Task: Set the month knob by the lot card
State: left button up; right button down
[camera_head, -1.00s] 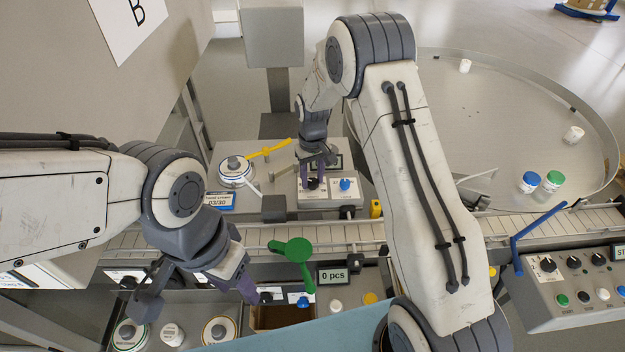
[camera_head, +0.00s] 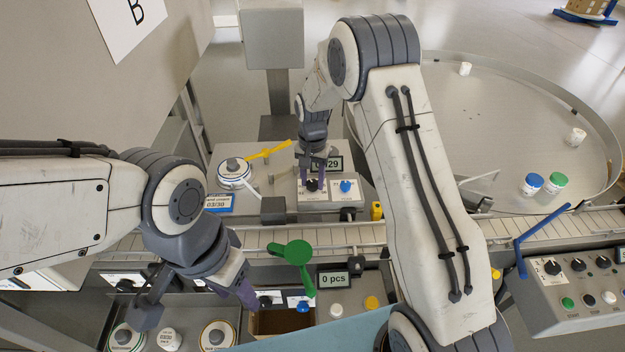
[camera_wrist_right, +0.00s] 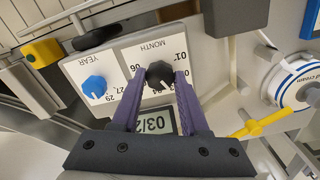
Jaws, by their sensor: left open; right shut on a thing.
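The month knob (camera_wrist_right: 159,75) is black and sits on a white panel marked MONTH. In the right wrist view my right gripper (camera_wrist_right: 161,80) is shut on it, one purple finger on each side. The head view shows the same gripper (camera_head: 313,183) upright over the panel. The blue year knob (camera_wrist_right: 95,87) is beside it. The date display (camera_wrist_right: 157,121) reads 03/2 with its end hidden; the head view shows 29 on the display (camera_head: 331,163). The lot card (camera_head: 218,203), blue-edged, reads 03/30. My left gripper (camera_head: 195,303) is open above the front bins.
A drum with a yellow arm (camera_head: 235,172) stands left of the panel. The conveyor (camera_head: 345,235) runs in front, with a green paddle (camera_head: 294,256) near it. A round table (camera_head: 490,130) at right holds several jars. A control box (camera_head: 575,285) stands front right.

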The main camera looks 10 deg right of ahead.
aim_at(313, 182)
jog(key=shift+w+r, duration=0.1)
dwell(0.3)
jog(key=shift+c, duration=2.1)
grip_release()
notch_tip(313, 182, up, 10)
jog(key=b, duration=0.2)
jog(key=shift+r+b, duration=0.2)
jog(key=shift+b, duration=0.1)
